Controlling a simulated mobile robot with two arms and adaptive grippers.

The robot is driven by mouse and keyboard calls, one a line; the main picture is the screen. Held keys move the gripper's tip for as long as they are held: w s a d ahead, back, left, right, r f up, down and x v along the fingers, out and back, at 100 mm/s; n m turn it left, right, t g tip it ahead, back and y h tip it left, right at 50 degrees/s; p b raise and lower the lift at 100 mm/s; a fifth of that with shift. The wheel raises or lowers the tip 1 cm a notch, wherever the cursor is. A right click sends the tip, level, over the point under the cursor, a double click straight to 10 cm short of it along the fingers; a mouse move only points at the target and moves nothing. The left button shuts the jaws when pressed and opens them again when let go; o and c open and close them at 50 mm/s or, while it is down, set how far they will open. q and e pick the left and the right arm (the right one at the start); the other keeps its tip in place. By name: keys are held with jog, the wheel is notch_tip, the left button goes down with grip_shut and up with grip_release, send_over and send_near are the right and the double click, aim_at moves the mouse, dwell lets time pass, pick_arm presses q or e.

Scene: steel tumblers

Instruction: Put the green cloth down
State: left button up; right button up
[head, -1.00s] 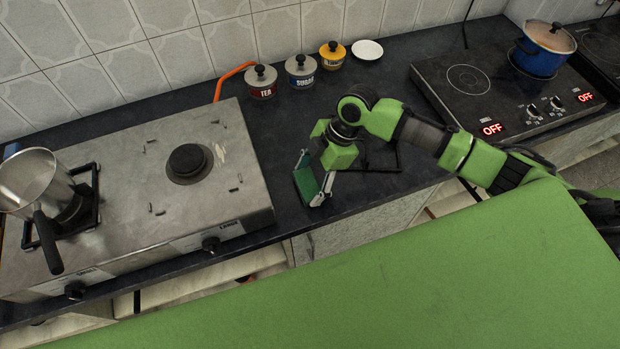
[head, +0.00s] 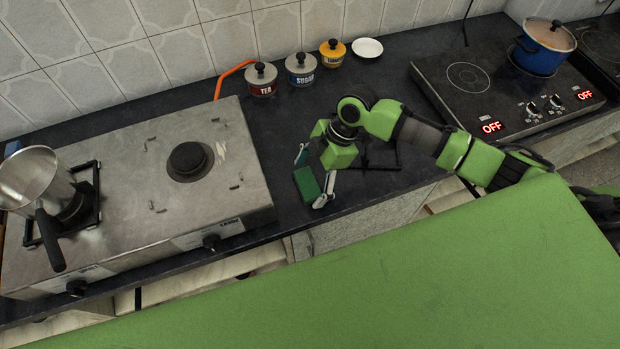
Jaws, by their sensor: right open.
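The green cloth (head: 307,185) is a small flat green piece on the dark countertop, right of the steel gas stove. My right gripper (head: 312,177) is open, its two fingers spread on either side of the cloth's right part. One finger is at the cloth's upper edge and the other at its lower right. The cloth looks to lie on the counter between the open fingers; whether a finger still touches it I cannot tell. My left gripper is not in view.
The gas stove (head: 120,215) with a steel pot (head: 33,180) stands left. Tea (head: 262,80), sugar (head: 301,70) and yellow (head: 333,54) canisters and a white saucer (head: 367,48) stand behind. A black burner grate (head: 385,160) lies beside the gripper. An induction hob (head: 480,95) with a blue pot (head: 541,52) is right.

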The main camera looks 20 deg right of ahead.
jog(key=b+v, duration=0.1)
jog(key=v, duration=1)
jog(key=shift+d+r, duration=0.2)
jog(key=shift+r, duration=0.15)
